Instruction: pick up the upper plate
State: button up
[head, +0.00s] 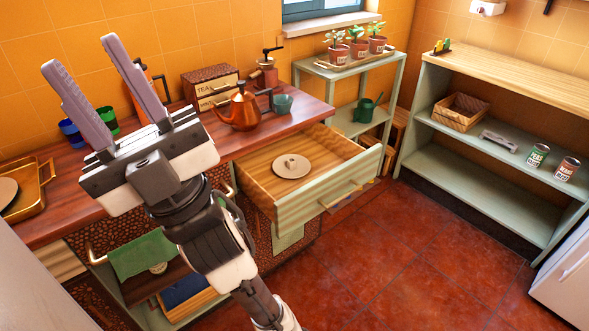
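One pale plate (8,191) lies in a gold tray (41,203) on the counter at the far left; the picture's edge cuts it off. Another pale plate (300,173) lies lower, inside the open drawer (330,187), with a small beige thing on it that I cannot make out. My gripper (79,55) is open and empty, its two grey fingers spread apart and pointing up-left in the picture. It appears in front of the counter and wall, to the right of the tray and apart from both plates. My wrist hides part of the counter.
The counter (190,155) holds a copper kettle (240,110), a teal cup (282,104), a tea box (210,86), a grinder (268,72) and blue and green cups. A lower compartment with a green cloth (143,255) stands open. The red floor (430,255) is clear at right.

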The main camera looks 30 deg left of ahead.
aim_at(288, 166)
jog(key=i+u, duration=0.1)
jog(key=u, duration=0.65)
jog(key=i+l+u, duration=0.15)
jog(key=l+u, duration=0.2)
jog(key=i+l+u, duration=0.15)
jog(key=l+u, duration=0.25)
jog(key=i+l+u, duration=0.1)
jog(key=l, duration=0.4)
jog(key=l+u, duration=0.15)
jog(key=l, duration=0.4)
jog(key=i+l, duration=0.35)
jog(key=j, duration=0.15)
jog(key=i, duration=0.05)
